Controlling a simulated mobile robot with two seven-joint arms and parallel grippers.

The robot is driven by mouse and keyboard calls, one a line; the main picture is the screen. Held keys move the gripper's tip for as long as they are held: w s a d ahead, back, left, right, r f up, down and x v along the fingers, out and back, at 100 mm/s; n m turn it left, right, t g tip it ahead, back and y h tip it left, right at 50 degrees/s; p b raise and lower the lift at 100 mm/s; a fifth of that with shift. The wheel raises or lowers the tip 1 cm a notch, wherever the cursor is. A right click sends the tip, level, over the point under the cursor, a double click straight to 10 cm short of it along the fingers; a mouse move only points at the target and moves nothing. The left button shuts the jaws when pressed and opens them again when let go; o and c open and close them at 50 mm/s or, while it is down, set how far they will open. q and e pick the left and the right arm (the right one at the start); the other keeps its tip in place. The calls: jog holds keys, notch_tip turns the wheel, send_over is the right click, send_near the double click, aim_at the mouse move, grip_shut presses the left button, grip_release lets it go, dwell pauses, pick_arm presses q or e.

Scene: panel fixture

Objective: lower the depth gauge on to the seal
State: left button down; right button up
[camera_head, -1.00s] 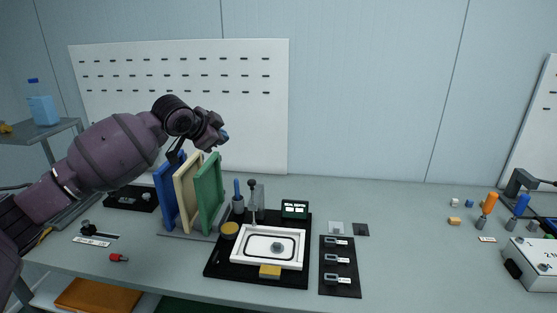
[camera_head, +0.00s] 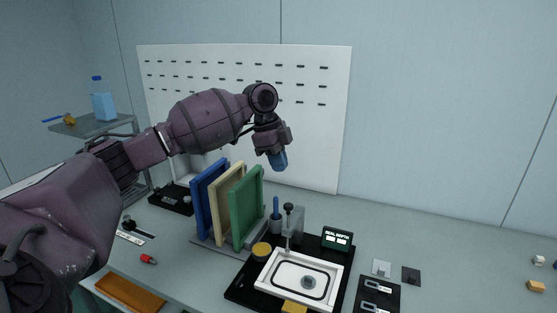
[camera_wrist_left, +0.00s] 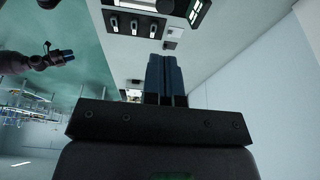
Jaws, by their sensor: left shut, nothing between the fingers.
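The depth gauge (camera_head: 289,222) is a slim post with a black knob beside a grey block, upright at the back of the white panel. The seal (camera_head: 290,278) is a dark ring line in the white panel (camera_head: 264,286), with a small grey disc inside it. The gauge's foot is too small to judge against the seal. My left gripper (camera_head: 279,160) is shut and empty, its blue fingers pointing down, in the air above and behind the gauge. Its fingers (camera_wrist_left: 165,76) also show in the left wrist view. My right gripper (camera_wrist_left: 62,56) shows small there; its fingers are unclear.
A SEAL DEPTH display (camera_head: 337,239) stands right of the gauge. A blue-handled tool (camera_head: 276,209) and green board (camera_head: 246,207) stand left of it. A yellow round pot (camera_head: 261,251) sits beside the panel. The bench at right has free room.

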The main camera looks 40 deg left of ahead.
aim_at(288, 206)
pick_arm(q)
jog(key=x, duration=0.9)
jog(key=shift+s+a+f, duration=0.1)
jog(key=shift+a+f, duration=0.15)
jog(key=shift+a, duration=0.1)
jog(key=shift+f, duration=0.6)
